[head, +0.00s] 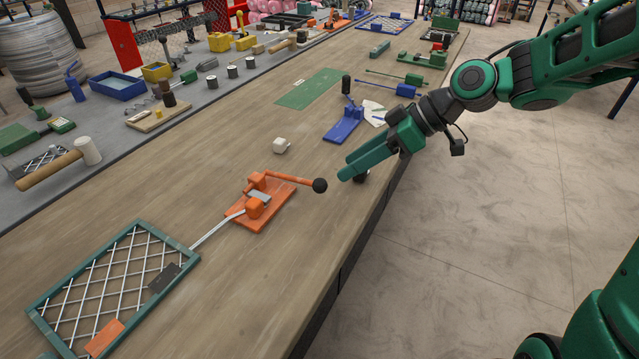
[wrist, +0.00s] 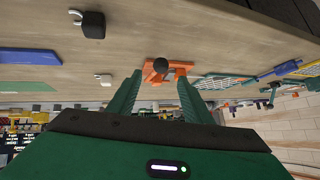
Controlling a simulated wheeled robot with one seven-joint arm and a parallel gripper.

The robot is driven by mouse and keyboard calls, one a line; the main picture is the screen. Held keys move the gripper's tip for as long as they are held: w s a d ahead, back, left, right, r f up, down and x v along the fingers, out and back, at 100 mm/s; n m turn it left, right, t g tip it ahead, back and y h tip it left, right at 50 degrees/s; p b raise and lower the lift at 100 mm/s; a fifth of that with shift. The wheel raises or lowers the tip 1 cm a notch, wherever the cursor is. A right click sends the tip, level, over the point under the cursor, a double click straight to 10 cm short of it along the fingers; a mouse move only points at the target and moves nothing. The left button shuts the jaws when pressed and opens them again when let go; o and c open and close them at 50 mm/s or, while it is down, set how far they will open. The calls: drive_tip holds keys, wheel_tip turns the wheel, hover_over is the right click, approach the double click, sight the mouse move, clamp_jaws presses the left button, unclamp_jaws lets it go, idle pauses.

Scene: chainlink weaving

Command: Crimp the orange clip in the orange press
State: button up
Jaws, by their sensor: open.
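The orange press (head: 277,213) stands on the wooden table, its lever raised and reaching right to a black ball knob (head: 320,185). A grey piece lies between its orange blocks. I cannot make out a separate orange clip there; it may be hidden in the press. A pale strip (head: 217,230) runs from the green mesh frame (head: 185,256) to the press. My gripper (head: 342,172) is just right of the knob in the head view. In the wrist view it is open and empty, with the knob (wrist: 160,65) and the press (wrist: 152,76) showing between its fingertips.
A small white block (head: 282,146) sits behind the press. A black lock-shaped object (wrist: 93,25) is beside my gripper, near the table edge. A blue press (head: 345,124) and a green mat (head: 310,88) lie farther back. An orange plate (head: 104,338) is on the mesh frame.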

sight(325, 181)
drive_tip(key=x, duration=1)
drive_tip(key=shift+a+f, duration=0.1)
clamp_jaws()
